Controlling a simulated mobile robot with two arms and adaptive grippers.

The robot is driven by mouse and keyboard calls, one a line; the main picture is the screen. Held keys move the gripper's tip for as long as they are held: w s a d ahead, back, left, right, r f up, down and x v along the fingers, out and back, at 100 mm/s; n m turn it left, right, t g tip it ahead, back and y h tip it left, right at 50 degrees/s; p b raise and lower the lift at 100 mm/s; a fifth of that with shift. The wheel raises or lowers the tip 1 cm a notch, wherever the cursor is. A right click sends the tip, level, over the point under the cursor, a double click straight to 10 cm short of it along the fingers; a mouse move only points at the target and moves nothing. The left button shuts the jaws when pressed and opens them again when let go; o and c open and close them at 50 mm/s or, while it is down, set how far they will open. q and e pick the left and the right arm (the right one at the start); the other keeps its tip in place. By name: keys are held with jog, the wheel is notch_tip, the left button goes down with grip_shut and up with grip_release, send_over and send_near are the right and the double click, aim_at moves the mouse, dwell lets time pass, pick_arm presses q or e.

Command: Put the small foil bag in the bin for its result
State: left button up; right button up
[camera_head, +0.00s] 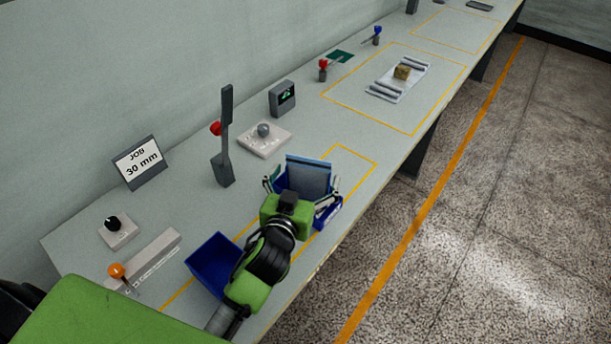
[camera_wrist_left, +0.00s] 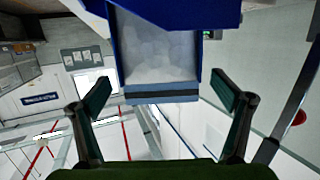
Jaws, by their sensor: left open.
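My left gripper (camera_head: 302,190) is open over a blue bin (camera_head: 281,182) near the table's front edge. A pale grey, cloudy panel, which looks like the foil bag (camera_head: 310,178), stands at this bin between my fingers. In the left wrist view the bag (camera_wrist_left: 155,55) has a dark strip along one edge and blue bin walls (camera_wrist_left: 205,15) around it. The open fingers (camera_wrist_left: 160,108) stand apart on either side, with no clear contact. How deep the bag sits is hidden. A second blue bin (camera_head: 212,264) looks empty. My right gripper is out of view.
A "JOB 30 mm" sign (camera_head: 139,162), a dark upright lever device (camera_head: 225,150), a knob plate (camera_head: 266,140) and a small green-lit display (camera_head: 283,98) stand along the back. A tray with a brownish block (camera_head: 402,72) lies farther along.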

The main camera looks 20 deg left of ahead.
pick_arm(q)
jog(key=shift+r, duration=0.1)
jog(key=shift+r+p, duration=0.3)
jog(key=s+r+b, duration=0.2)
jog(key=s, duration=0.9)
jog(key=shift+s+d+b, duration=0.25)
jog(key=shift+s+b, duration=0.1)
jog(key=shift+s, duration=0.05)
